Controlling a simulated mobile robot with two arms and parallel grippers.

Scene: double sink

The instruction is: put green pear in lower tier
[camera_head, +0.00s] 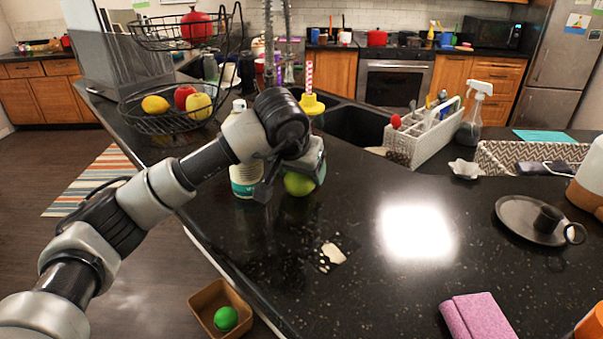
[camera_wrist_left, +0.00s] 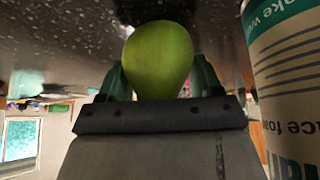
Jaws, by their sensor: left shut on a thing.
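The green pear (camera_head: 299,184) is at my left gripper (camera_head: 293,183), close over the dark counter. In the left wrist view the pear (camera_wrist_left: 158,60) sits between the two fingers of the left gripper (camera_wrist_left: 160,80), which is shut on it. The two-tier wire basket stands at the back left. Its lower tier (camera_head: 170,122) holds a lemon, a red apple and a yellow apple. Its upper tier (camera_head: 180,42) holds a red fruit. My right gripper is not in view.
A white and teal bottle (camera_head: 244,182) stands just left of the left gripper; it also shows in the left wrist view (camera_wrist_left: 285,85). A white caddy (camera_head: 432,135) and the sink (camera_head: 352,127) lie behind.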

